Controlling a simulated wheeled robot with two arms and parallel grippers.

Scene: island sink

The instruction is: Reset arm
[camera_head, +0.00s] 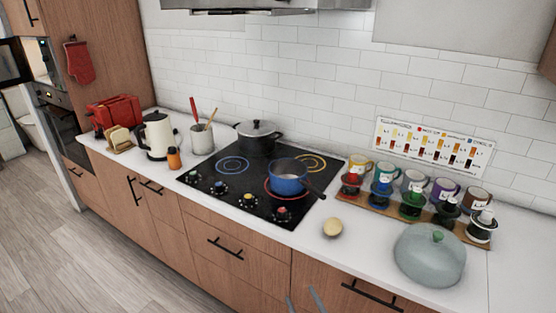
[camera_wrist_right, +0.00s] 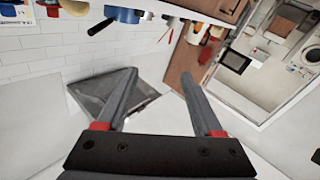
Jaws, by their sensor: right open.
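My right gripper (camera_head: 304,300) shows only as two grey fingertips at the bottom edge of the head view, in front of the wooden cabinet fronts. In the right wrist view, its two fingers (camera_wrist_right: 158,82) with red bands are spread apart with nothing between them. It touches no object in either view. My left gripper is not in view.
A black cooktop (camera_head: 240,192) holds a blue pot (camera_head: 288,180) and a dark lidded pot (camera_head: 257,138). Mugs (camera_head: 413,183) line the right; a kettle (camera_head: 159,133) stands left.

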